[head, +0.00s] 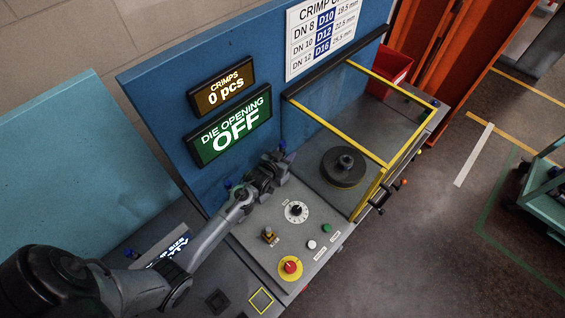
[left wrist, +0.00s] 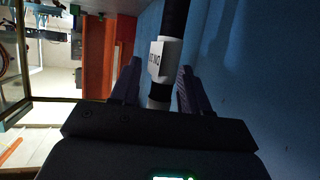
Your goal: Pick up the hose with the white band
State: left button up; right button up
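In the left wrist view a black hose (left wrist: 174,18) runs down between the two fingers of my left gripper (left wrist: 157,78). It carries a white printed tag (left wrist: 164,62) with dark lettering, and a short pale section (left wrist: 158,104) shows below the tag, close to the gripper body. The fingers stand apart on either side of the hose, with a gap visible at the left; contact at the right finger is unclear. In the head view my left gripper (head: 283,154) is in front of the blue panel, below the green display. The hose cannot be made out there. My right gripper is out of view.
A blue panel (head: 165,125) stands behind the gripper with an amber display (head: 222,86) and green "OFF" display (head: 230,125). Below are a dial (head: 296,211) and red emergency button (head: 290,267). A yellow-framed guard (head: 340,130) encloses a round black part (head: 344,168) at right.

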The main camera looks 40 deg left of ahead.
pick_arm(q)
grip_shut()
jog(key=shift+r, duration=0.1)
dwell(0.3)
